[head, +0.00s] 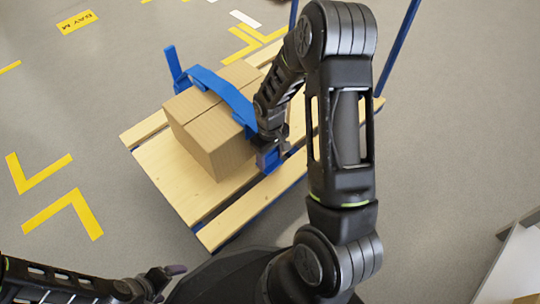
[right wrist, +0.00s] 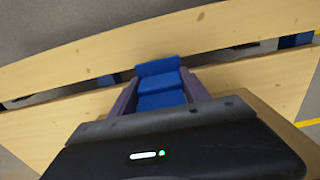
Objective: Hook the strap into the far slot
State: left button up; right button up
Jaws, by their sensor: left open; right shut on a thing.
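The blue strap (head: 222,88) runs over the top of the cardboard box (head: 210,125) from the box's far left side down to my right gripper. My right gripper (head: 270,152) is shut on the strap's near end, low beside the box, over the wooden pallet (head: 235,215). In the right wrist view, the strap's blue end (right wrist: 158,68) sits between the fingers (right wrist: 160,95). Its tip overlaps a dark slot (right wrist: 70,92) between two planks; I cannot tell whether it is inside. My left gripper (head: 167,279) is open and empty at bottom left, away from the pallet.
The pallet's blue posts (head: 398,45) rise at the back right. A blue upright piece (head: 174,68) stands at the box's far left. Yellow markings (head: 62,205) lie on the grey floor. A pale panel (head: 515,265) stands at lower right.

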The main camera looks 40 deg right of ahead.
jog(key=shift+f+b, duration=0.6)
jog(key=shift+f, duration=0.55)
jog(key=o, duration=1.6)
notch_tip(320, 180, up, 8)
jog(key=p, duration=0.3)
jog(key=shift+p, duration=0.3)
jog(key=shift+f, duration=0.1)
